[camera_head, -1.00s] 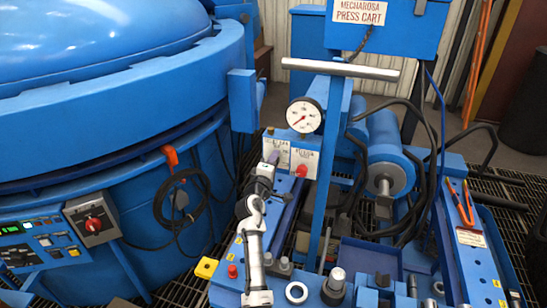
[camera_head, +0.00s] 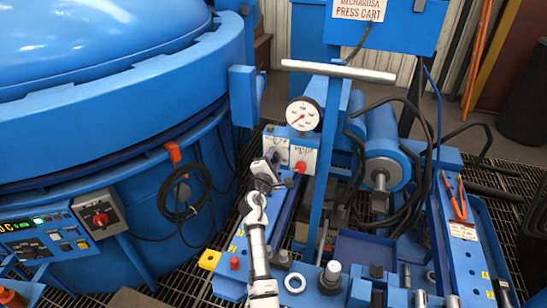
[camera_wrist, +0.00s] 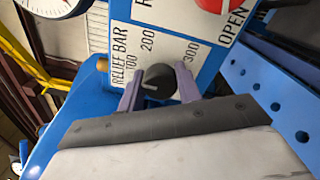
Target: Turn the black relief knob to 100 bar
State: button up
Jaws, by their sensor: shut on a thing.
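The black relief knob (camera_wrist: 158,81) sits on a white plate (camera_wrist: 150,45) lettered "RELIEF BAR" with 100, 200 and 300 around the knob. My gripper (camera_wrist: 159,85) has one purple finger on each side of the knob and is shut on it. I cannot read the knob's pointer setting clearly. In the head view my gripper (camera_head: 272,161) is at the left plate below the gauge and covers the knob.
A round gauge (camera_head: 303,114) stands above the plates, its needle toward lower left. A red knob (camera_head: 300,167) is on the plate to the right. A blue post (camera_head: 327,155) and silver crossbar (camera_head: 338,71) rise close by. The blue furnace (camera_head: 110,90) fills the left.

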dwell(0.3)
jog(key=o, duration=1)
jog(key=shift+c, duration=0.2)
jog(key=b+v, duration=0.1)
jog(key=v, duration=1.2)
jog(key=shift+s+b, duration=0.35)
jog(key=shift+s, duration=0.05)
jog(key=shift+a, duration=0.15)
